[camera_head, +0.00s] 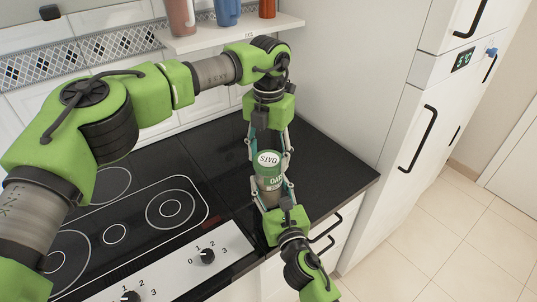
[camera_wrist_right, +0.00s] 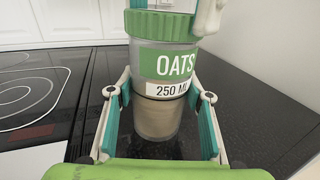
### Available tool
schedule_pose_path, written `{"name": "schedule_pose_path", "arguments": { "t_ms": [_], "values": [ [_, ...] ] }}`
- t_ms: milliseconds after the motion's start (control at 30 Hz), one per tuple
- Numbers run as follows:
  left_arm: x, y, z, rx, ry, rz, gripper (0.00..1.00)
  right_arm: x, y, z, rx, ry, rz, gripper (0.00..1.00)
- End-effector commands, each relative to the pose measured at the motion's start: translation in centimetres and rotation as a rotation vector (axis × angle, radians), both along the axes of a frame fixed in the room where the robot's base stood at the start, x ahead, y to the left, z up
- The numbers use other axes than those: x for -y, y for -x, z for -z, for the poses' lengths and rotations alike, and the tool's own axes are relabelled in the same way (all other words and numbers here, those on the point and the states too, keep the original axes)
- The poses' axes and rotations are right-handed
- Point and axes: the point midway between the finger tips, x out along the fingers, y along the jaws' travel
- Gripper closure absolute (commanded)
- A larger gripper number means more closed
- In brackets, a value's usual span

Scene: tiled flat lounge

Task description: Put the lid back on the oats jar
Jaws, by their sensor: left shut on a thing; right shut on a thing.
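The oats jar (camera_head: 269,184) is a clear jar with a green-and-white label, on or just above the black counter. In the right wrist view the jar (camera_wrist_right: 157,118) is upright, and its label reads OATS 250 ML. The green lid (camera_head: 268,160), with a white OATS top, is at the jar's mouth; in the right wrist view the lid (camera_wrist_right: 165,24) shows no clear gap below it. I cannot tell if it is fully seated. My left gripper (camera_head: 269,152) is shut on the lid from behind. My right gripper (camera_head: 269,190) is shut around the jar's body from the front.
A black hob (camera_head: 115,232) with a white knob panel (camera_head: 180,268) lies left of the jar. A shelf (camera_head: 235,34) with several containers hangs above. A tall white cabinet (camera_head: 385,150) stands right. Dark counter (camera_head: 335,168) is clear beside the jar.

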Motion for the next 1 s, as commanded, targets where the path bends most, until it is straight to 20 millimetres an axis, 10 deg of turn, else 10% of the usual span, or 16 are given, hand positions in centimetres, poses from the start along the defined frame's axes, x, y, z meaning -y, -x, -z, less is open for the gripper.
{"name": "schedule_pose_path", "arguments": {
  "t_ms": [1000],
  "values": [
    [-0.05, -0.27, -0.01, 0.001, 0.001, 1.951, 0.63, 0.06, 0.00, 0.18, -0.004, 0.001, 0.002, 1.00]
  ]
}}
